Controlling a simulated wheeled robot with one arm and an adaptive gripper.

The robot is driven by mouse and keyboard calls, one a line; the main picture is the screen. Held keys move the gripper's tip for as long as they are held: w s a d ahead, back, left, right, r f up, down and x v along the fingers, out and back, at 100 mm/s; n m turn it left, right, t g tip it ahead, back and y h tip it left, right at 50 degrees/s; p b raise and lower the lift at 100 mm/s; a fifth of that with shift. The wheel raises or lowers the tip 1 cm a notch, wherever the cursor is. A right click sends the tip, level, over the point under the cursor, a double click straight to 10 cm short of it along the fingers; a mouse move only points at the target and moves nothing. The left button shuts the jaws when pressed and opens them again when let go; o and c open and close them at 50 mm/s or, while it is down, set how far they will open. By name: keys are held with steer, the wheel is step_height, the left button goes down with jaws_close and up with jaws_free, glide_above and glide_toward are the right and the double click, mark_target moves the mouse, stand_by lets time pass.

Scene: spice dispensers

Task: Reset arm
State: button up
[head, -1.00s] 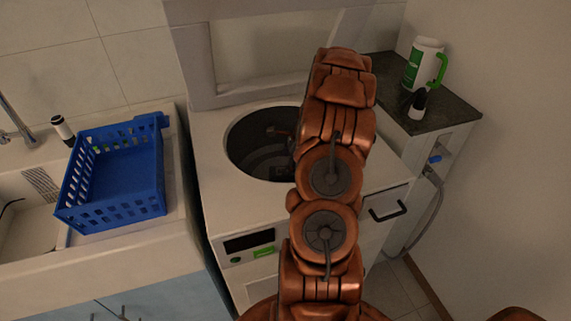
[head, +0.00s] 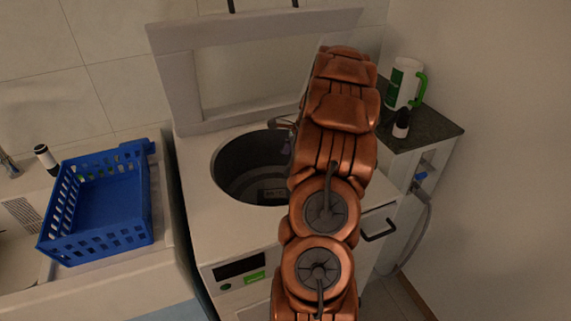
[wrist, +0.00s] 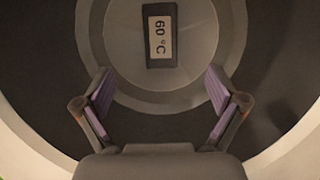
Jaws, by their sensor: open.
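My gripper (wrist: 158,105) is open in the wrist view, its two purple-padded fingers wide apart with nothing between them. It points down at the round drum opening (wrist: 60,95) of the white top-loading machine. A dark label reading "60 °C" (wrist: 160,35) lies on the round centre of the drum, ahead of the fingers. In the head view the drum opening (head: 245,165) is partly covered by my copper-coloured arm, and the gripper is mostly hidden behind it.
A blue basket (head: 105,205) stands on the sink counter at left, with a dark-capped bottle (head: 46,158) behind it. At right, a white-and-green mug (head: 403,84) and a small dark-topped bottle (head: 402,124) stand on a dark counter (head: 440,128). The machine's raised lid (head: 175,90) stands behind the drum.

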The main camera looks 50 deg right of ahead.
stand_by(0.5)
steer(key=s+a+r+n+g, duration=0.1)
steer(key=a+r+n, duration=0.2)
steer(key=a, duration=0.6)
steer(key=s+a+r+n+g, duration=0.1)
steer(key=a+r+n, duration=0.3)
steer(key=a, duration=0.6)
steer(key=s+a+r+n+g+p, duration=0.1)
steer(key=a+r+n, duration=0.3)
steer(key=a, duration=0.6)
steer(key=shift+n, duration=1.4)
steer(key=s+a+n+g+h, duration=0.1)
steer(key=s+a+n, duration=0.5)
steer(key=s, duration=0.4)
steer(key=s+a+r+n+g+h+p, duration=0.1)
steer(key=s+a+n+h, duration=0.1)
steer(key=s+a+n, duration=0.4)
steer(key=s+n, duration=0.1)
steer(key=s, duration=0.3)
steer(key=shift+r, duration=0.3)
steer(key=shift+s, duration=0.1)
steer(key=shift+c, duration=0.4)
